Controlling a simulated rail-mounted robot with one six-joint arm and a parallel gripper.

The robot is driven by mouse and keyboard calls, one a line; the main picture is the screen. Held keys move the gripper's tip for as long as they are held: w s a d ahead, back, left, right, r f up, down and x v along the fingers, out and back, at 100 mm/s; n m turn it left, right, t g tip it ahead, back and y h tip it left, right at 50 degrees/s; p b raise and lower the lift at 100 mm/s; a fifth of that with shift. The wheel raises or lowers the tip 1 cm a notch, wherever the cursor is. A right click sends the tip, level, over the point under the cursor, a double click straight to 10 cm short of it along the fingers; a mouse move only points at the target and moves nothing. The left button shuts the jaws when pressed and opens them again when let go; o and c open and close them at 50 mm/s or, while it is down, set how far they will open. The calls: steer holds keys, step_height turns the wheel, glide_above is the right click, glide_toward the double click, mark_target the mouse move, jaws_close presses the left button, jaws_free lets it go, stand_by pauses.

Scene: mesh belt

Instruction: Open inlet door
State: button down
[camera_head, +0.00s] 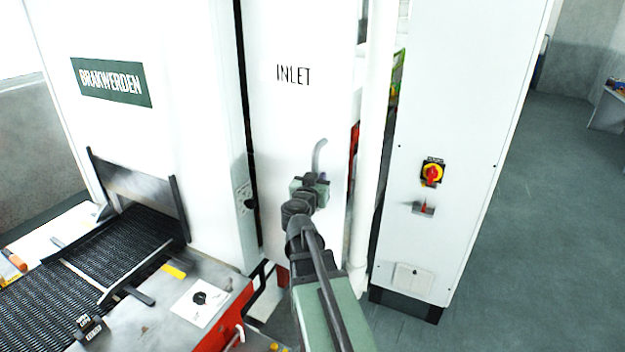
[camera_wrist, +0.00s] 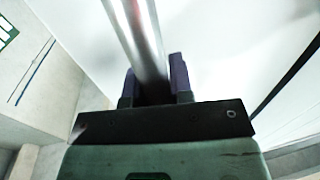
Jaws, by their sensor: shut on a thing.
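The inlet door (camera_head: 297,110) is a tall white panel with the word INLET near its top. A grey bar handle (camera_head: 319,156) stands on its lower half. My gripper (camera_head: 312,180) is at the lower part of this handle, shut on it. In the wrist view the handle (camera_wrist: 143,45) is a shiny metal bar that runs between the two dark fingers of my gripper (camera_wrist: 158,82). A dark gap shows along the door's left edge, and another gap on its right shows red and green parts behind.
A white cabinet (camera_head: 450,130) with a red and yellow switch (camera_head: 431,173) stands right of the door. A white pipe (camera_head: 375,140) runs between them. On the left are the machine body (camera_head: 150,50) and the black mesh belt (camera_head: 110,255). Open floor (camera_head: 560,230) lies at the right.

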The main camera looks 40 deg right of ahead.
steer(key=c, duration=1.4)
jaws_free()
steer(key=shift+s+d, duration=0.1)
steer(key=shift+s, duration=0.4)
steer(key=shift+o, duration=0.6)
steer(key=shift+s+d, duration=0.25)
steer(key=shift+s, duration=0.1)
steer(key=shift+w+a+r, duration=0.1)
steer(key=shift+w, duration=0.1)
steer(key=shift+a, duration=0.1)
